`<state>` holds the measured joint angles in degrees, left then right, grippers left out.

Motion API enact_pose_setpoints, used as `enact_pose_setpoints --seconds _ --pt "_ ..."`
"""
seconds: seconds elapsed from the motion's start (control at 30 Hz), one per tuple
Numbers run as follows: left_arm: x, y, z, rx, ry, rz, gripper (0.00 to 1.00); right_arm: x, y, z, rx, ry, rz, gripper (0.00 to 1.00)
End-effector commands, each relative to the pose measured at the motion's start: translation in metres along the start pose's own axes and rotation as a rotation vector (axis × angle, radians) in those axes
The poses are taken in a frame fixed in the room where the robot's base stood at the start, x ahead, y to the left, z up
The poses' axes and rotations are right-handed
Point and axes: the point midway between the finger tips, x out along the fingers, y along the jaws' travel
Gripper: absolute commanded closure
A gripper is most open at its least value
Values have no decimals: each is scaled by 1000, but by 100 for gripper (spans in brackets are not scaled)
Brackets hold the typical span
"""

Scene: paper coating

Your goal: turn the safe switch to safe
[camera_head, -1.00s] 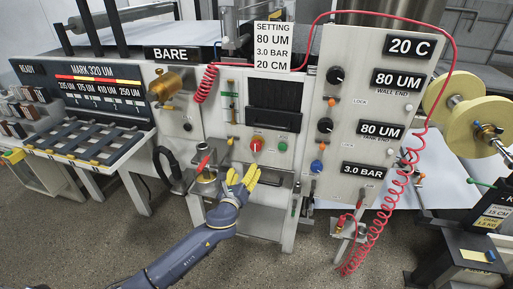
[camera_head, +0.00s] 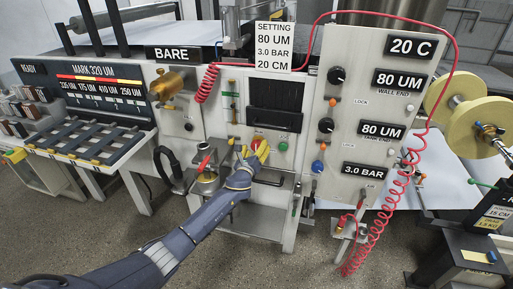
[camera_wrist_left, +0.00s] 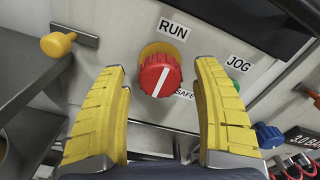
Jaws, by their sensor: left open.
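The safe switch is a red round knob (camera_wrist_left: 158,76) with a white line, on a yellow plate. In the left wrist view its labels RUN (camera_wrist_left: 173,28), JOG (camera_wrist_left: 239,64) and SAFE (camera_wrist_left: 185,95) show around it. The white line runs from upper right to lower left, not toward the SAFE label at lower right. My left gripper (camera_wrist_left: 163,110) is open, with its yellow fingers on either side below the knob; I cannot tell if they touch it. In the head view my left gripper (camera_head: 253,153) partly covers the knob (camera_head: 257,140). My right gripper is not in view.
A green button (camera_head: 283,146) sits right of the knob. A yellow-knobbed lever (camera_wrist_left: 58,43) juts out at left in the wrist view. A blue knob (camera_wrist_left: 269,136) is at lower right.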

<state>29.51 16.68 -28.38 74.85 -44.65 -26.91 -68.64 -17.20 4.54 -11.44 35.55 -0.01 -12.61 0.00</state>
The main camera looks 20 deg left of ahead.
Motion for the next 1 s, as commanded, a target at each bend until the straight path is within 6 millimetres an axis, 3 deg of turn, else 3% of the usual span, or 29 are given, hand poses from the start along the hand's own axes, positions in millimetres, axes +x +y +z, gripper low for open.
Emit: enact_pose_setpoints --seconds 0.57,1.0 --pt "11 0 0 -1 1 0 33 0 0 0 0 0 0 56" --pt "11 0 0 -1 1 0 82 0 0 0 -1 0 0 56"
